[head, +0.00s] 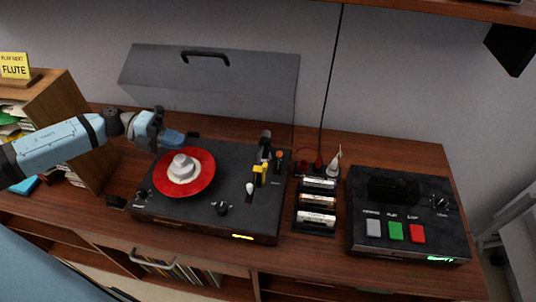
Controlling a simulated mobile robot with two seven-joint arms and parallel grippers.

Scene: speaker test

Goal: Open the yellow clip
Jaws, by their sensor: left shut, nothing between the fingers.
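The yellow clip (259,174) sits on the right part of the black turntable (225,228), by the tonearm's rest. Whether the clip is open or closed is too small to tell. My left gripper (174,138) is shut and empty above the turntable's back left, close to a red record (204,169) with a pale puck (182,167) on its middle. The gripper is well to the left of the clip and apart from it. My right gripper is not in view.
The turntable's grey lid (215,95) stands raised behind it. A rack of cylinders (317,201) and a black box with coloured buttons (410,215) stand to the right. A wooden shelf with a yellow sign (14,65) is at the left.

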